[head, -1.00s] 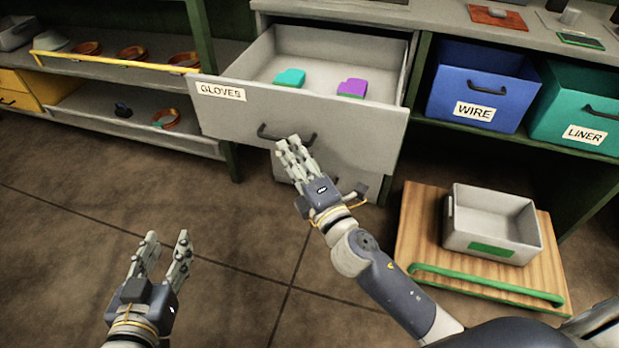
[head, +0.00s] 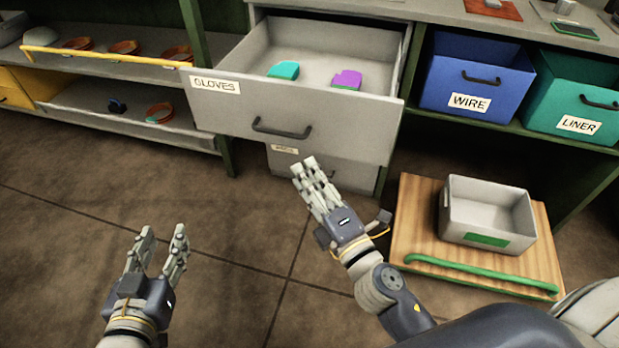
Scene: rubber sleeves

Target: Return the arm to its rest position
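My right gripper (head: 309,172) is below and in front of the open drawer labelled GLOVES (head: 225,108), clear of its dark handle (head: 281,131). Its fingers are extended and nothing shows between them; the fingers overlap in this view, so the gap is unclear. My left gripper (head: 162,240) is low at the left over the floor, with two fingers apart and nothing between them. The drawer holds a teal item (head: 284,70) and a purple item (head: 346,80).
A blue WIRE bin (head: 445,90) and a teal LINER bin (head: 560,105) stand on the right shelf. A grey tray (head: 465,222) sits on a wooden board with a green handle (head: 480,277). Shelves with rings (head: 160,112) are at left. Floor between is clear.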

